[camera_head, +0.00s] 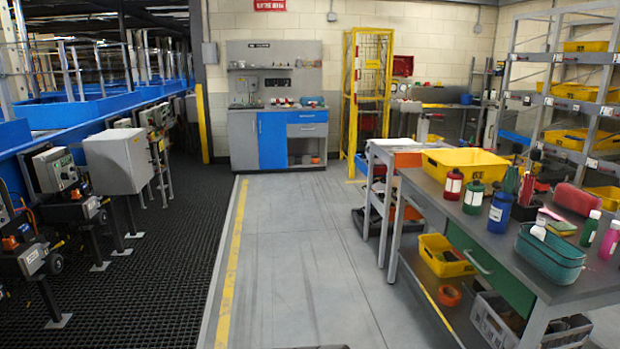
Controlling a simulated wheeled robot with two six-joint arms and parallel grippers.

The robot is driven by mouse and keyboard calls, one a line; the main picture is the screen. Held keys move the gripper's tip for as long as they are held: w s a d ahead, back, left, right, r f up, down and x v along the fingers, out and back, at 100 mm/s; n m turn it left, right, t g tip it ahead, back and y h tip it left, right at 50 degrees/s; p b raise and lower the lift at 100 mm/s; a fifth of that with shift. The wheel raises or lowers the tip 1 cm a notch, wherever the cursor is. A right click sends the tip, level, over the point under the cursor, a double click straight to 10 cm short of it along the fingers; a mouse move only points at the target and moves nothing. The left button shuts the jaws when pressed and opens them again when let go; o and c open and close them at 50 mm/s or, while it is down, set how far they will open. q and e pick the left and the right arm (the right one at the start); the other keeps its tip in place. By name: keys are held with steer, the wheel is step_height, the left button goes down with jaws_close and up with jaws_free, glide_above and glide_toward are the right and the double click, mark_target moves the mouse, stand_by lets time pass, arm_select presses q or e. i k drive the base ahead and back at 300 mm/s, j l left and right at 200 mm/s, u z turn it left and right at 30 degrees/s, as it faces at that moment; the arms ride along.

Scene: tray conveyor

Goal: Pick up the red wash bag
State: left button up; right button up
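The red wash bag (577,199) is a rounded, dark red soft shape lying on the grey workbench (480,243) at the right. It sits toward the back right of the bench top, with small bottles in front of it. Neither of my grippers is in view.
On the bench are a yellow bin (466,162), a red bottle (453,185), a blue bottle (499,213), a teal basket (549,254) and a pink bottle (609,240). Shelving (550,100) stands behind. The grey floor (300,260) ahead is clear; machinery (118,160) lines the left.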

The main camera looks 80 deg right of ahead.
mark_target(571, 198)
steer(key=z, duration=3.7)
